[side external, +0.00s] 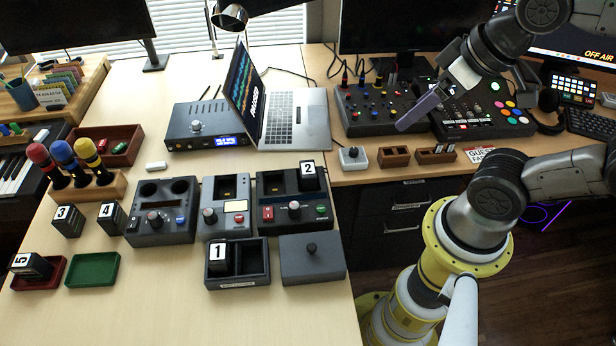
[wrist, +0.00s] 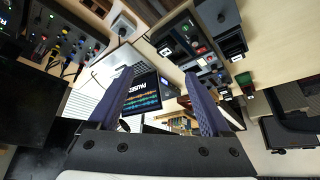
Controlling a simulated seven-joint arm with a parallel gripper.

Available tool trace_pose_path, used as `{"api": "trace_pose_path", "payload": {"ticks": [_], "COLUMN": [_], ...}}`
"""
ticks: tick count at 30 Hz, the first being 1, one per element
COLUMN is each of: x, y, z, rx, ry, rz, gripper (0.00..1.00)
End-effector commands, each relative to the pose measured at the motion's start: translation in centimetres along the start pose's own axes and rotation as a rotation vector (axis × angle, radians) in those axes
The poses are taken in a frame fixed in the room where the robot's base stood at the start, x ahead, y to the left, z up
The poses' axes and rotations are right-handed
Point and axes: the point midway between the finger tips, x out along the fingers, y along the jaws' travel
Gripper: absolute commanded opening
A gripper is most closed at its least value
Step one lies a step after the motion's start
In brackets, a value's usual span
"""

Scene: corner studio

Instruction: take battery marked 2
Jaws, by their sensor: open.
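The battery marked 2 (side external: 309,176) is a dark block with a white label. It stands upright in the right bay of the dark charger (side external: 267,212) with a red switch and a green button. My gripper (side external: 418,112) is in the air to the upper right, over the black mixer, well apart from the battery. In the wrist view my gripper's two blue fingers (wrist: 158,80) are spread with nothing held between them. Batteries marked 3 (side external: 67,220), 4 (side external: 110,218), 1 (side external: 219,251) and 5 (side external: 31,265) stand or lie elsewhere on the table.
An open laptop (side external: 292,118) stands behind the charger. A grey lidded box (side external: 312,259) sits in front of it. Small wooden holders (side external: 393,157) and a white cube with a knob (side external: 353,158) lie to its right. Screwdrivers stand in a rack (side external: 90,188) at left.

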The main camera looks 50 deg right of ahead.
Motion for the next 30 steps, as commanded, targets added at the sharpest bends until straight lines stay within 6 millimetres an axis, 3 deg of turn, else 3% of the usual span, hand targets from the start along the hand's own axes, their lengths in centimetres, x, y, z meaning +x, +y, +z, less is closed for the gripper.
{"api": "trace_pose_path", "payload": {"ticks": [5, 8, 14, 17, 22, 26, 30], "x": [-0.7, -0.7, 1.4, 3.6, 9.4, 14.6, 19.0], "y": [0.0, -0.1, -0.5, -0.8, -1.5, -2.1, -2.5], "z": [-1.3, -3.6, -8.3, -10.6, -13.7, -14.5, -13.8], "rx": [0.14, 0.266, 0.48, 0.575, 0.716, 0.773, 0.772], "ry": [0.034, 0.036, -0.031, -0.083, -0.2, -0.294, -0.384], "rz": [-0.003, -0.006, 0.002, 0.018, 0.068, 0.117, 0.16], "gripper": [0.82, 0.82, 0.82, 0.82, 0.82, 0.82, 0.82]}}
